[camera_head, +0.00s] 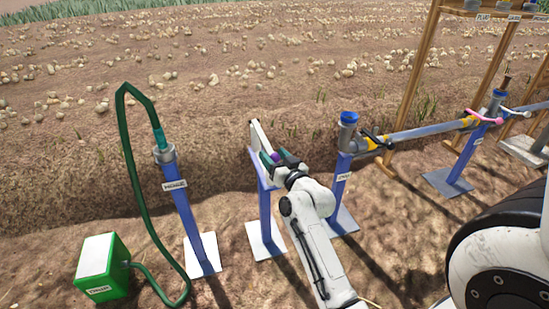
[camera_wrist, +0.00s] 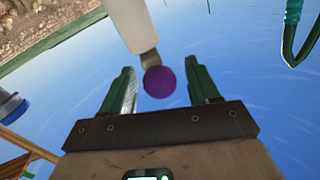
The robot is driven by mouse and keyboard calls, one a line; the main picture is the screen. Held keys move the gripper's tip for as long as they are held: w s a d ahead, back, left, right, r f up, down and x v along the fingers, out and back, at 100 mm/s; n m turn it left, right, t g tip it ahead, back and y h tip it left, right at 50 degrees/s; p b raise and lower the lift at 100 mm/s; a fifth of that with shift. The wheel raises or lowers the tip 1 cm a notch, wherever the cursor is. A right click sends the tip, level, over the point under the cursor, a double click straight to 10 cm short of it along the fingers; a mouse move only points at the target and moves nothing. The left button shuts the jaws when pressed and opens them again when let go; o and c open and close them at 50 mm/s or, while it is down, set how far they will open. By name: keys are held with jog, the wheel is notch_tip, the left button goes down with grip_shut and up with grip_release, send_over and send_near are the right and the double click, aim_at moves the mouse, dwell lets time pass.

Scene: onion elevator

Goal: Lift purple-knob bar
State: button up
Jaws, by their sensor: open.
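The purple knob (camera_wrist: 159,82) sits at the end of a pale bar (camera_wrist: 132,26) in the wrist view. My gripper (camera_wrist: 163,82) is open, with one green finger on each side of the knob and a visible gap to both. In the head view my gripper (camera_head: 277,158) is at the top of a blue post. The pale bar (camera_head: 261,138) slants up behind it there, and a bit of the purple knob (camera_head: 275,158) shows between the fingers. Whether the knob touches the palm cannot be told.
A blue post with a green hose (camera_head: 125,150) stands at left, beside a green box (camera_head: 100,267). To the right, a grey pipe (camera_head: 425,131) with yellow bands runs between blue posts. A wooden frame (camera_head: 412,85) stands behind. A large dark wheel (camera_head: 490,250) is at lower right.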

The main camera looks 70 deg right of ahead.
jog(key=shift+w, duration=0.1)
grip_shut()
dwell(0.6)
